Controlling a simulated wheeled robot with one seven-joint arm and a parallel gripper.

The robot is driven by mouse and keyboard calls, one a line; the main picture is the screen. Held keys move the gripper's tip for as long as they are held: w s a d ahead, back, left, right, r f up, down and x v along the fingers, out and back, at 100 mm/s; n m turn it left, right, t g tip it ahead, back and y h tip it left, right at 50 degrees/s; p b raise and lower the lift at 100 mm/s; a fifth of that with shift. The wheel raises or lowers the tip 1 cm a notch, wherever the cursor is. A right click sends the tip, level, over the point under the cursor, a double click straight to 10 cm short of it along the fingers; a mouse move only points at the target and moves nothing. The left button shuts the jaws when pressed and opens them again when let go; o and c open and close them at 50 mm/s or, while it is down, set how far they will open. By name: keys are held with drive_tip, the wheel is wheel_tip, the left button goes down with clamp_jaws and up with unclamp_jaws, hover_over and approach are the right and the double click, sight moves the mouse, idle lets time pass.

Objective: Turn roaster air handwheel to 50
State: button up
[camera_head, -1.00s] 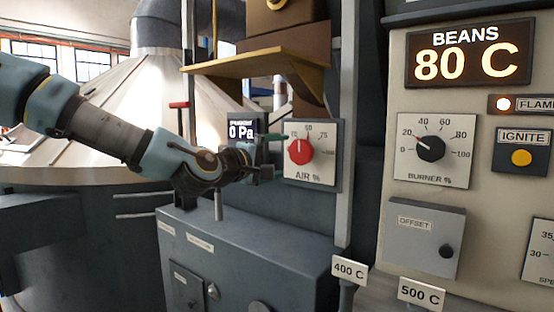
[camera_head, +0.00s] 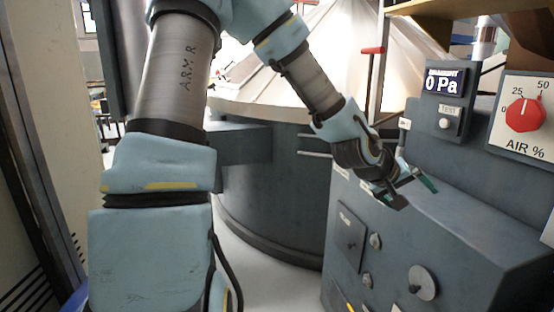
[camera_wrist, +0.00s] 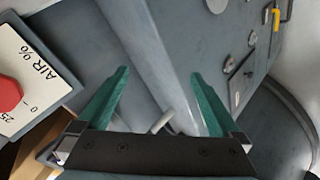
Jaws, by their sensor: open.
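The red air handwheel (camera_head: 524,114) sits on a white AIR % dial plate (camera_head: 519,146) at the right edge of the head view. Its white mark points up, between the 25 and 50 labels. In the wrist view the red wheel (camera_wrist: 9,94) is cut off at the left edge. My gripper (camera_head: 422,179) is open and empty, left of and below the dial, over the grey cabinet. In the wrist view its two green fingers (camera_wrist: 158,100) are wide apart with no wheel between them.
A display reading 0 Pa (camera_head: 442,83) with a TEST button (camera_head: 445,123) is left of the dial. The grey cabinet (camera_head: 450,215) with knobs and a hatch stands below. A large drum (camera_head: 270,180) is behind my arm. A thin post with a red handle (camera_head: 374,50) rises behind the cabinet.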

drive_tip(key=w+a+f+y, duration=0.2)
drive_tip(key=a+f+y, duration=0.25)
drive_tip(key=a, duration=0.75)
drive_tip(key=s+a+g+y, duration=0.1)
drive_tip(key=s+a+y, duration=0.1)
drive_tip(key=a, duration=1.1)
drive_tip(key=s+a+g+y, duration=0.1)
drive_tip(key=s+a+y, duration=0.2)
drive_tip(key=a, duration=1)
drive_tip(key=shift+s+r+n+p, duration=0.2)
drive_tip(key=shift+s+n+p, duration=0.25)
drive_tip(key=shift+s, duration=0.25)
